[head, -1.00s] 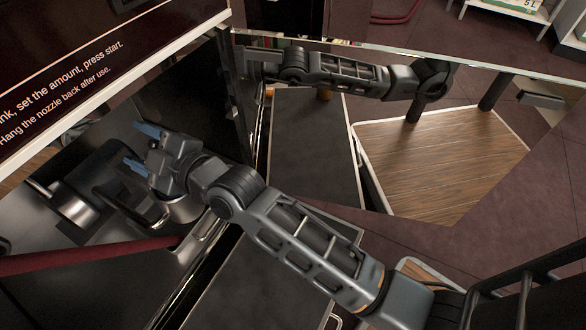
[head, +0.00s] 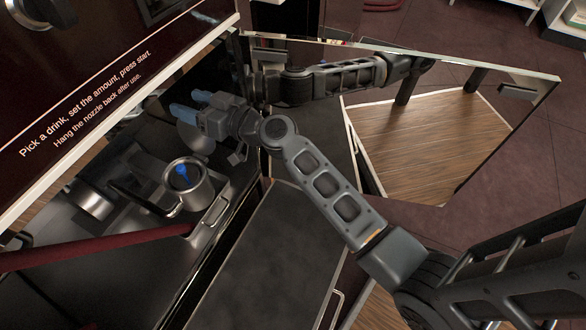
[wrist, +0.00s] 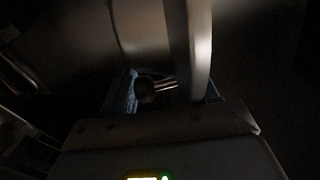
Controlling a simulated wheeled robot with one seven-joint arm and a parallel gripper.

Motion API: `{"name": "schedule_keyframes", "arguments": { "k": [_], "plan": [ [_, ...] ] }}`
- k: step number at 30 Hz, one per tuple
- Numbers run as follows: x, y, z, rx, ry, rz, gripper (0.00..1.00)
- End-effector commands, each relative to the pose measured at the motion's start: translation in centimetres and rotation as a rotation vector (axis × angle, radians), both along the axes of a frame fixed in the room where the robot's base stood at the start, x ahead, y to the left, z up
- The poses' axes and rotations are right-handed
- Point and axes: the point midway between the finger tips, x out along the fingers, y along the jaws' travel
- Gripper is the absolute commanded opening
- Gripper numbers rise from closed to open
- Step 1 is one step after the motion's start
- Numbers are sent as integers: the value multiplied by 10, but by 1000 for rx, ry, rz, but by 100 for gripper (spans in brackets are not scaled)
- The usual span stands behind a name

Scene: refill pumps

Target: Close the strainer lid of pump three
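An open metal strainer cup (head: 188,203) with a blue piece inside stands in the cabinet bay in the head view. A round metal lid (head: 196,143) stands raised behind it, partly hidden by my gripper. My gripper (head: 192,105), with blue fingertips, is above and behind the cup, beside the lid. In the wrist view the lid's rim (wrist: 198,45) shows edge-on and close, with a dark knob (wrist: 146,90) on a short stem. The fingers (wrist: 165,92) are apart around this area; I cannot tell whether they touch. No grasp shows. Pump numbers are not legible.
A dark red hose (head: 100,249) crosses the front of the bay. Another metal cylinder (head: 91,200) lies at left. A panel with printed text (head: 90,105) overhangs the bay. A mirror-like panel (head: 450,170) at right reflects my arm.

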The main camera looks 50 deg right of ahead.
Motion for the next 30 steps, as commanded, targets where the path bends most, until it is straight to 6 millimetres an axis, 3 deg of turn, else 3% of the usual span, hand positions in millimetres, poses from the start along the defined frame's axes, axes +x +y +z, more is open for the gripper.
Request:
{"name": "schedule_keyframes", "arguments": {
  "k": [20, 30],
  "plan": [
    [-121, -19, -1, -10, 2, 1, 58],
    [-175, 11, 2, -7, 141, -75, 58]
  ]
}}
